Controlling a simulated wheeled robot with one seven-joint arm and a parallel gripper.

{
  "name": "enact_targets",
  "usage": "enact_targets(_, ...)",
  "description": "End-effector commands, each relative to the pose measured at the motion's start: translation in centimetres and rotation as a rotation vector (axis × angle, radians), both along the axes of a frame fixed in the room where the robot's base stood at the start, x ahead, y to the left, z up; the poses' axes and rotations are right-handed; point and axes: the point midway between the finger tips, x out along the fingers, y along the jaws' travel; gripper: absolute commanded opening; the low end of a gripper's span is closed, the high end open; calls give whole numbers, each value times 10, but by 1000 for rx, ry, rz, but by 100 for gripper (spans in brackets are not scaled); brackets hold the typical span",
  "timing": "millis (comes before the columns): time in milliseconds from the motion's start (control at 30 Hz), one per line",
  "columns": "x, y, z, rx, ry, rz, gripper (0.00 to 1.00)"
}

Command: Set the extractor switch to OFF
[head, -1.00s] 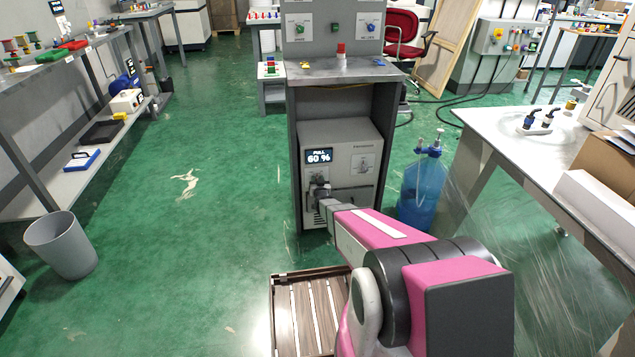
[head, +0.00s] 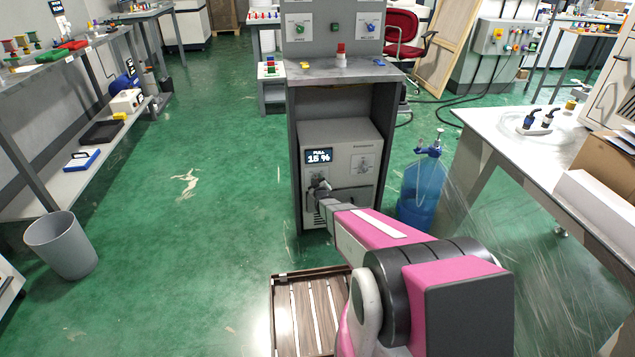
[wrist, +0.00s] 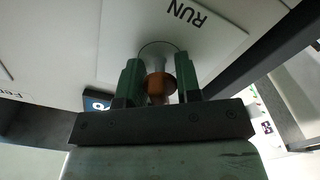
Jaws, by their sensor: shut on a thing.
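The extractor unit (head: 352,141) is a pale box under a grey bench, with a dark display (head: 319,156) reading "PULL 15 %". My gripper (head: 320,186) is at the left of its front, just below the display, and hides the control there. In the wrist view my gripper (wrist: 159,78) has its two green fingers on either side of an orange-brown switch knob (wrist: 160,91), shut on it. A white plate (wrist: 190,25) behind the knob carries the word "RUN", upside down. The switch's exact angle and any OFF mark cannot be made out.
The grey bench (head: 345,69) frames the unit closely above and at the sides. A blue bottle (head: 422,190) stands on the floor just to its right. A slatted wooden crate (head: 283,311) lies low in front. Open green floor (head: 190,230) is to the left.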

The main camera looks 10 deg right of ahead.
Motion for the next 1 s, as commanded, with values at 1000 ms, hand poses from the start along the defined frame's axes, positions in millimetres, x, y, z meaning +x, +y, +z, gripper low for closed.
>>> enact_targets(1000,-7,0,0,-24,1,0,38)
